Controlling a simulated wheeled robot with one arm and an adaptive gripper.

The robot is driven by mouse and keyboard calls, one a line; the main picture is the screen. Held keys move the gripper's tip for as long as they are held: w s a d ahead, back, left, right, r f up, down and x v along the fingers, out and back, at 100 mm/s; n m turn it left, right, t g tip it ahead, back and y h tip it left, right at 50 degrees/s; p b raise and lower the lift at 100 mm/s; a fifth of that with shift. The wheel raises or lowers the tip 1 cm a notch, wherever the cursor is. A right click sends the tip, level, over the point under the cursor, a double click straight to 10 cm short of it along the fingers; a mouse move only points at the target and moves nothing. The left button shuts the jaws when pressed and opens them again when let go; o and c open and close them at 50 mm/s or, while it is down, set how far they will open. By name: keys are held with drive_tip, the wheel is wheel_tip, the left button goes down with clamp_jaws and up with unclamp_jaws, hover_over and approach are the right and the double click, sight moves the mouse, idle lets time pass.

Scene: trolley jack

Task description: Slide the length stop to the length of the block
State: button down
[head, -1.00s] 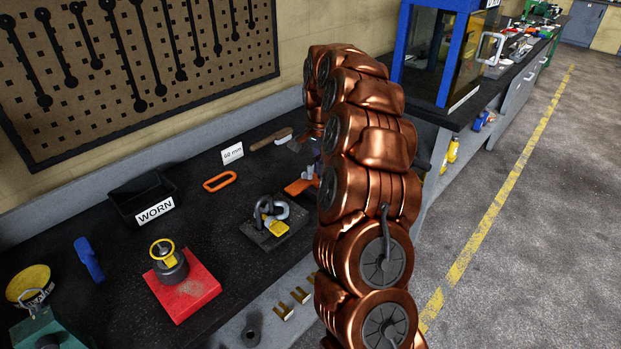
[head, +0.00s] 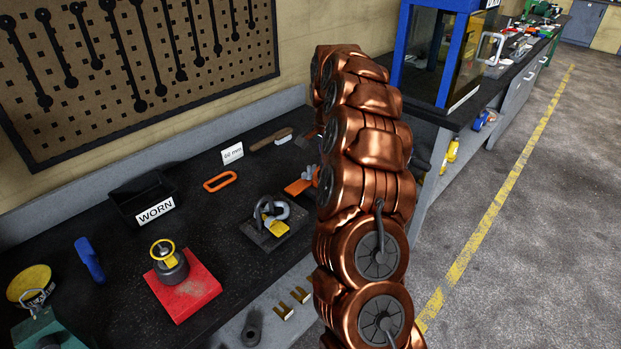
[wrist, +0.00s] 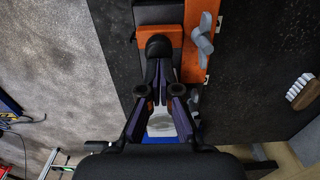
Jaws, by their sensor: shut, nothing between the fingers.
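An orange fixture, which looks like the length stop (wrist: 173,68), shows at the top of the wrist view, with a round black knob (wrist: 158,47) on it. A grey wing-shaped handle (wrist: 203,42) stands at its right side. My gripper (wrist: 159,68) is shut and empty, its tips close below the knob; I cannot tell whether they touch it. In the head view an orange part (head: 299,187) of the same fixture shows beside my arm, which hides the rest and my gripper. I cannot make out the block with certainty.
A card reading 60 mm (head: 232,153) stands on the black bench. A grey clamp with a yellow part (head: 270,218), an orange ring (head: 220,181), a bin marked WORN (head: 125,205) and a red plate (head: 196,296) lie left of my arm. A brush (wrist: 301,91) lies at the right.

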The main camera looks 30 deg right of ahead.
drive_tip(key=shift+w+d+p, duration=0.25)
drive_tip(key=shift+d, duration=0.75)
drive_tip(key=shift+w+d+p, duration=0.2)
drive_tip(key=shift+d, duration=0.75)
drive_tip(key=shift+w+d, duration=0.1)
drive_tip(key=shift+d, duration=0.25)
drive_tip(key=shift+r, duration=0.15)
drive_tip(key=shift+a+r, duration=0.2)
drive_tip(key=shift+r, duration=0.75)
drive_tip(key=shift+a+r, duration=0.2)
drive_tip(key=shift+r, duration=0.8)
drive_tip(key=shift+a+r, duration=0.2)
drive_tip(key=shift+r, duration=0.75)
